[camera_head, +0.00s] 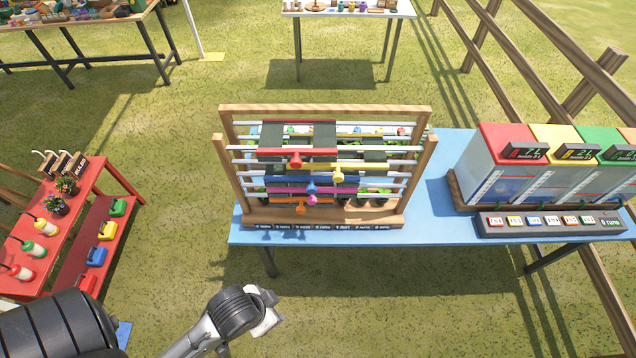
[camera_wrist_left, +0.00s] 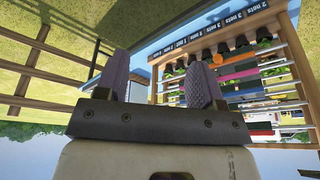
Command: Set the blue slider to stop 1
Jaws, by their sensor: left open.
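The blue slider's knob (camera_head: 311,187) sits near the middle of the wooden slider frame (camera_head: 325,110), below the red knob (camera_head: 296,161) and just above the magenta knob (camera_head: 312,199). The yellow knob (camera_head: 338,175) is to its upper right and the orange knob (camera_head: 301,209) is below. The labels along the base (camera_head: 322,227) are too small to read. My left gripper (camera_head: 270,317) is in front of and below the frame, apart from it. In the left wrist view its two fingers (camera_wrist_left: 158,90) are apart and empty, with the frame upside down to their right.
The frame stands on a blue table (camera_head: 432,205). To its right are colored bins (camera_head: 535,170) and a button panel (camera_head: 550,222). A red stand (camera_head: 100,205) with bottles and plants is at the left. Grass lies open between stand and table.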

